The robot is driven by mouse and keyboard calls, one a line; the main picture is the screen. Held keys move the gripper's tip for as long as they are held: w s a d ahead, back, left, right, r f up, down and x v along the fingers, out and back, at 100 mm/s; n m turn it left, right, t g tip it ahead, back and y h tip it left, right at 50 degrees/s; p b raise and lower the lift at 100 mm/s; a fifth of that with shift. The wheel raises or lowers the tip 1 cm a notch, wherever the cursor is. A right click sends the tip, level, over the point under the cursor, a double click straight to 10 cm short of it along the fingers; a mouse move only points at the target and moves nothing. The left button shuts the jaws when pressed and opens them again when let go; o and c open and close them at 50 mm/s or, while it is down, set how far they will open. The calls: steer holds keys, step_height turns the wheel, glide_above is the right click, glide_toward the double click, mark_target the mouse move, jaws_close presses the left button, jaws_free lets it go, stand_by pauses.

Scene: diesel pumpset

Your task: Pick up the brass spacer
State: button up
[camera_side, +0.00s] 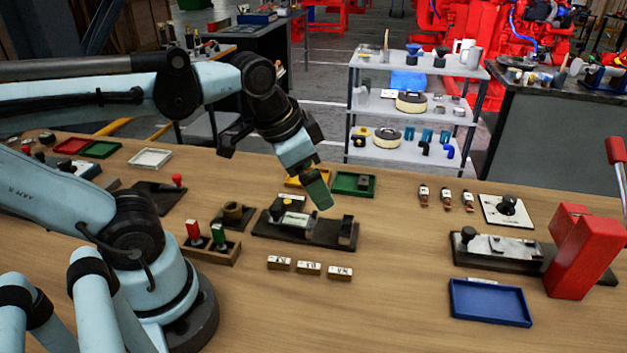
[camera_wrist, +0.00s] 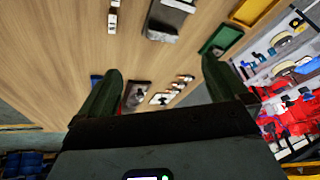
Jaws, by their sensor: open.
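A short, dull brass-coloured ring (camera_side: 233,211), which may be the brass spacer, stands on a dark stand on the wooden bench, left of the middle in the side view. I cannot make it out in the wrist view. My gripper (camera_side: 319,190) is to the right of the ring, above a dark fixture (camera_side: 292,232) with a pale block on it.
Red and green handled plugs (camera_side: 205,236) stand in a wooden block near the ring. Three labelled blocks (camera_side: 308,268) lie in front of the fixture. A green tray (camera_side: 366,185) is behind it. A red lever press (camera_side: 578,250) and blue tray (camera_side: 490,302) are at right.

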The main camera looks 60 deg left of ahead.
steer(key=shift+w+d+f+n+t, duration=0.1)
steer(key=shift+w+f+n+t, duration=0.25)
steer(key=shift+f+n+t, duration=0.15)
steer(key=shift+w+d+f+n+t, duration=0.1)
steer(key=shift+w+f+n+t, duration=0.3)
steer(key=shift+f+n, duration=0.2)
steer(key=shift+c, duration=0.3)
steer(key=shift+f+n, duration=0.1)
steer(key=shift+n, duration=0.2)
steer(key=shift+c, duration=1.3)
steer(key=shift+w, duration=0.1)
steer(key=c, duration=0.7)
steer(key=m+g, duration=0.7)
steer(key=m, duration=0.1)
glide_above(276, 259)
steer(key=f, duration=0.2)
steer(key=shift+f, duration=5.7)
